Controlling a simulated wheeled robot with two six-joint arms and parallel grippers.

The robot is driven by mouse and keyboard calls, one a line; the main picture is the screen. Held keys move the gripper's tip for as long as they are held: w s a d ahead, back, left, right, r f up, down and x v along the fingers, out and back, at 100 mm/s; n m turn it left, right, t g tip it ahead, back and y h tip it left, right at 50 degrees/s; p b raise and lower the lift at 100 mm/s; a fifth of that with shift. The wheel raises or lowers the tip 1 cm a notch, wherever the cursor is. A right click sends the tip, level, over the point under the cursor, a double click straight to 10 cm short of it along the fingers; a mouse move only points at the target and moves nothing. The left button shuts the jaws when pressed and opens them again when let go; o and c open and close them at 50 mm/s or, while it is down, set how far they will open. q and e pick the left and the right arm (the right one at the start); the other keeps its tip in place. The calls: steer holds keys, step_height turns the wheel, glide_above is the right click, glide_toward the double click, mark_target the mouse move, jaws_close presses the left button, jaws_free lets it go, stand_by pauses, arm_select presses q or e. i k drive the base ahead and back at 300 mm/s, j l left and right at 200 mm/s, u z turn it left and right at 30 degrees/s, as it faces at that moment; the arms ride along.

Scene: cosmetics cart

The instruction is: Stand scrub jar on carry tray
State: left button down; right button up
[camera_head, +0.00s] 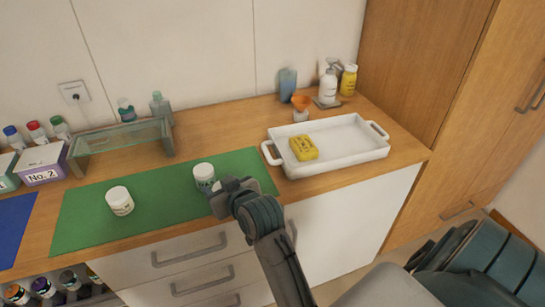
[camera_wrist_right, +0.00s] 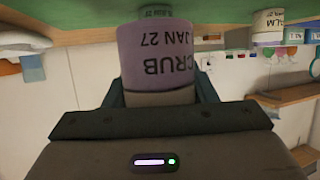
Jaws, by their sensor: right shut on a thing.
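The scrub jar (camera_head: 204,174) is white-lidded and upright at the right part of the green mat. Its label reads SCRUB and JAN 27 in the right wrist view (camera_wrist_right: 160,52), where the picture is upside down. My right gripper (camera_head: 220,192) is shut on the jar from the front and partly hides it. I cannot tell whether its base touches the mat. My left gripper is not in view.
Another white jar (camera_head: 119,202) stands on the green mat (camera_head: 85,228) at left. A glass riser (camera_head: 120,140) stands behind. Bottles (camera_head: 328,85) and an orange-topped item (camera_head: 301,104) stand behind the tray. The tray's middle and right are clear.

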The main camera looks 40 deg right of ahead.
mark_target(351, 148)
steer(key=i+l+z, duration=0.1)
steer(key=z, duration=1)
steer(key=i+j, duration=0.1)
steer(key=i, duration=0.55)
steer(key=j+z, duration=0.05)
